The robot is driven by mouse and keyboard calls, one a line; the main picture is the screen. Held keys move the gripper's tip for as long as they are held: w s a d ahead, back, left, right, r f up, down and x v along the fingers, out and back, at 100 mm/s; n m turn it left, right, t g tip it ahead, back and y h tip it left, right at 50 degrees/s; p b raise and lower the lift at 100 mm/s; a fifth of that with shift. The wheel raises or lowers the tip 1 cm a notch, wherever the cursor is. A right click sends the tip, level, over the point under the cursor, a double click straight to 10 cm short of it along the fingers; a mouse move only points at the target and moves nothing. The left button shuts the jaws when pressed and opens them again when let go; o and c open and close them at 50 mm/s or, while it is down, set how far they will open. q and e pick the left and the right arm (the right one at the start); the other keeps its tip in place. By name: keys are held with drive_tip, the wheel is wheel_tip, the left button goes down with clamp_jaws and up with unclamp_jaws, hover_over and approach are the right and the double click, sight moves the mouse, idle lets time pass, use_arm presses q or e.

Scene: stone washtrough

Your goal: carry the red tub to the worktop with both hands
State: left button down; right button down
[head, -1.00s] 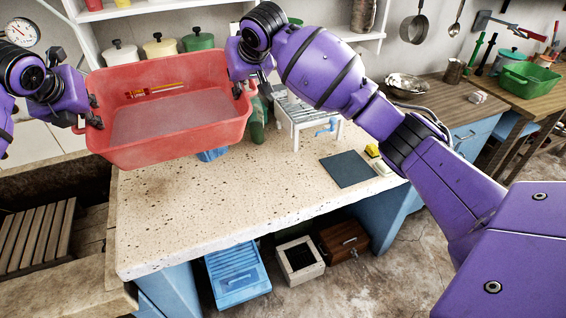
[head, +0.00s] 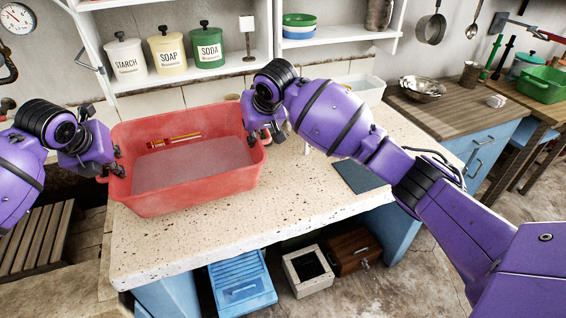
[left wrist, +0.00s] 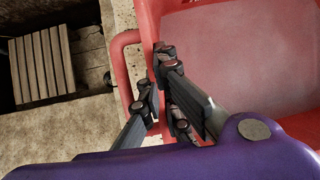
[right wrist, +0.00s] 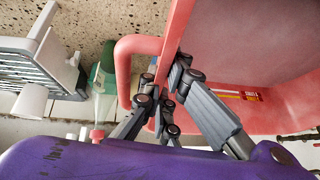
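The red tub (head: 190,196) is upright over the left part of the speckled worktop (head: 300,205). Its base looks close to the surface; I cannot tell whether it touches. My left gripper (head: 112,172) is shut on the tub's left rim beside the handle, which shows in the left wrist view (left wrist: 126,75). My right gripper (head: 264,135) is shut on the right rim beside the other handle (right wrist: 124,70).
A white rack (right wrist: 40,70) and a green bottle (right wrist: 103,78) stand by the tub's right side. A dark mat (head: 358,176) lies right on the worktop. Jars (head: 167,52) line the shelf behind. A slatted wooden grate (head: 38,235) is at left. The worktop's front middle is clear.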

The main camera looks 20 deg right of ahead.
drive_tip(key=shift+f+b, duration=0.3)
drive_tip(key=shift+f, duration=0.4)
use_arm(q)
drive_tip(key=shift+a+f, duration=0.1)
drive_tip(key=shift+f, duration=0.7)
drive_tip(key=c, duration=2.3)
unclamp_jaws()
drive_tip(key=shift+s+f, duration=0.1)
drive_tip(key=shift+f, duration=0.05)
use_arm(e)
drive_tip(key=c, duration=2.3)
unclamp_jaws()
drive_tip(key=shift+d+f, duration=0.1)
drive_tip(key=shift+f, duration=0.05)
use_arm(q)
drive_tip(key=o, duration=0.3)
drive_tip(key=shift+s, duration=0.1)
use_arm(e)
drive_tip(key=o, duration=0.3)
drive_tip(key=shift+s, duration=0.2)
use_arm(q)
drive_tip(key=shift+f, duration=0.1)
use_arm(e)
drive_tip(key=shift+w, duration=0.1)
